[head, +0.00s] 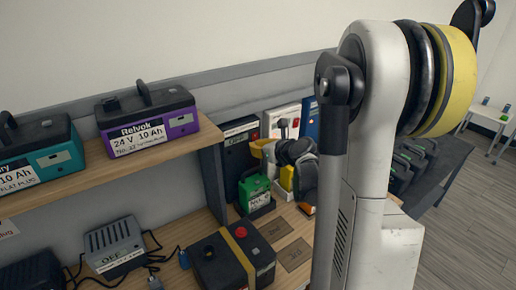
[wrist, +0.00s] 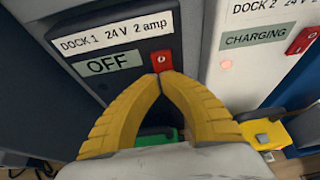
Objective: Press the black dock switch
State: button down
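The black dock (wrist: 120,55) fills the left of the wrist view, labelled "DOCK 1 24 V 2 amp", with a green display reading "OFF". Its red switch (wrist: 163,60) sits right of the display. My gripper (wrist: 163,75) has its two yellow fingertips together at the switch's lower edge, with nothing between them. I cannot tell whether they touch it. In the head view the black dock (head: 232,150) stands against the wall with a green battery (head: 256,192) at its foot. My arm hides part of that area.
A white dock (wrist: 260,65) reading "CHARGING" stands close on the right, with a yellow battery (wrist: 268,133) below. A blue dock (head: 311,118) is beyond. A strapped dark box with a red knob (head: 242,232) and a grey charger (head: 115,245) occupy the bench; a shelf (head: 150,158) overhangs at left.

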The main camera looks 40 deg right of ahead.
jog(key=shift+w, duration=0.1)
jog(key=shift+r+p, duration=0.75)
jog(key=shift+r, duration=0.05)
